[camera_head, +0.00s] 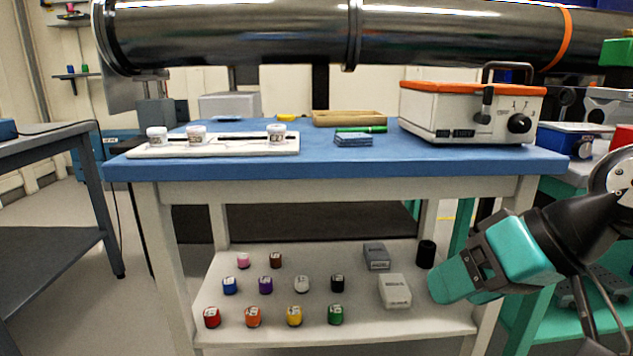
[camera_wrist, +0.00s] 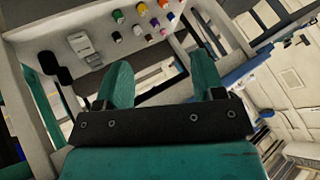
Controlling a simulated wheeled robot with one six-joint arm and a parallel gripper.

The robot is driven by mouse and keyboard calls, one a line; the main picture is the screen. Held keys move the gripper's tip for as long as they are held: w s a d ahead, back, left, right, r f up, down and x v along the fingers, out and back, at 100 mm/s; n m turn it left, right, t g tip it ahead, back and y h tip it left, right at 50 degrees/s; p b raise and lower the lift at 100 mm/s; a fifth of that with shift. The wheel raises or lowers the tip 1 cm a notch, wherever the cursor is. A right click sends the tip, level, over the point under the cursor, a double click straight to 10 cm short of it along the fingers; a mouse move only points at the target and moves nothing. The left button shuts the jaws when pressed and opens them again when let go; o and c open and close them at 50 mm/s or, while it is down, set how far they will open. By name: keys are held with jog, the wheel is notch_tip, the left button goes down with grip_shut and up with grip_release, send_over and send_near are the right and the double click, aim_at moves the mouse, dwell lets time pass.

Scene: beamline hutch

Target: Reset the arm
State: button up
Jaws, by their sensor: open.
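My gripper (camera_head: 452,292) is at the right of the head view, in front of the right end of the table's lower shelf. Its teal fingers point left and a little down. In the wrist view my gripper (camera_wrist: 162,82) has its two fingers spread apart with nothing between them. The arm comes in from the right edge of the head view.
A blue-topped table (camera_head: 350,163) holds a white tray (camera_head: 215,151) with jars and an orange-topped instrument (camera_head: 470,112). A large dark pipe (camera_head: 250,38) runs above.

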jog(key=s+a+f+n+g+h, duration=0.2)
jog(key=s+f+n+g+h, duration=0.15)
jog(key=s, duration=0.55)
notch_tip(320, 180, up, 35)
jog(key=p, duration=3.4)
jog(key=shift+r+g+y+p, duration=0.15)
jog(key=shift+g+y+p, duration=0.2)
jog(key=shift+g, duration=0.1)
jog(key=shift+a, duration=0.1)
